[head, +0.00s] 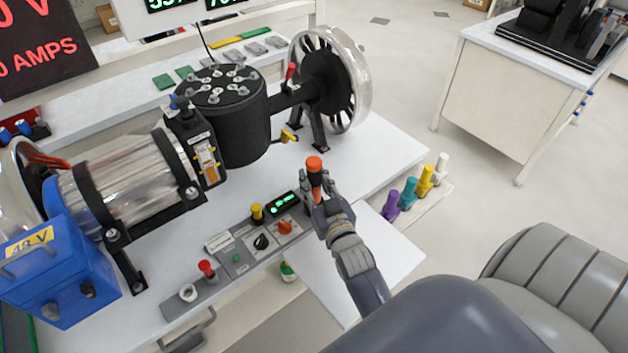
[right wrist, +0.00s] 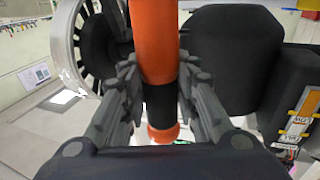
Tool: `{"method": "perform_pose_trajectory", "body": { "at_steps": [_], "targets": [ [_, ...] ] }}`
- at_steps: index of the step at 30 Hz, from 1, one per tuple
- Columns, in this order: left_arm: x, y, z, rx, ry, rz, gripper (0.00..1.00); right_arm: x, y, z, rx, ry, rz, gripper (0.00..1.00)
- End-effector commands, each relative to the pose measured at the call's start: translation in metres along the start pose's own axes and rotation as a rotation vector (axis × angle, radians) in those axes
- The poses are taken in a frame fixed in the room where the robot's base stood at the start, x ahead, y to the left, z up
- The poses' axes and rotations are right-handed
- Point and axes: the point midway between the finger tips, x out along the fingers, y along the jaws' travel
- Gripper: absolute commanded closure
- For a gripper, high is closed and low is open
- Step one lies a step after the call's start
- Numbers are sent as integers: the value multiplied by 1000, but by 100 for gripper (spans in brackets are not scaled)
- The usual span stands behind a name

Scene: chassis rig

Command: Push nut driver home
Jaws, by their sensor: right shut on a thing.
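The nut driver (head: 314,172) has an orange handle with a black band and stands roughly upright in the head view. My right gripper (head: 318,203) is shut on it, in front of the rig's wheel end. In the right wrist view the orange and black handle (right wrist: 158,60) runs between the two fingers (right wrist: 160,100), with its orange end below them. The driver's shaft and tip are hidden. Several other drivers, including purple (head: 390,206), teal (head: 408,192), yellow (head: 425,181) and white (head: 441,167), stand in a rack at the bench's right edge. My left gripper is not in view.
The chassis rig fills the bench's left and middle, with a spoked wheel (head: 338,85), a black drum (head: 222,125) and a blue battery box (head: 62,270). A grey control panel (head: 240,250) lies along the front. The bench top (head: 375,150) is bare right of the wheel.

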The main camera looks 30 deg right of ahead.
Motion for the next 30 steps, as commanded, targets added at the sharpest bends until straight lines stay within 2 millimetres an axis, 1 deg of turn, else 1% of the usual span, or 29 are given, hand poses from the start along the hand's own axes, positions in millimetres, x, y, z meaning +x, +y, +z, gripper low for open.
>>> {"method": "perform_pose_trajectory", "body": {
  "at_steps": [9, 10, 11, 12, 13, 23, 26, 30],
  "targets": [
    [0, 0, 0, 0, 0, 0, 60, 0, 0, 2, 1, -4, 0, 93],
    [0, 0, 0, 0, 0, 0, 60, 0, 0, 2, 1, -5, 0, 70],
    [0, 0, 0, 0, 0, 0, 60, 0, 0, 2, 1, -5, 0, 63],
    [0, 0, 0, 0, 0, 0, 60, 0, 0, 3, 1, -5, 0, 54],
    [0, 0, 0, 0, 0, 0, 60, 0, 0, 3, 1, -5, 0, 49],
    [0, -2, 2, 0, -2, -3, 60, -2, 0, 4, 0, -9, 0, 49],
    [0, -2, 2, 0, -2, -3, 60, -9, 0, 4, 1, -9, 0, 49],
    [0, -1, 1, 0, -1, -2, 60, -30, 0, 4, 1, -10, 1, 49]
  ]
}}
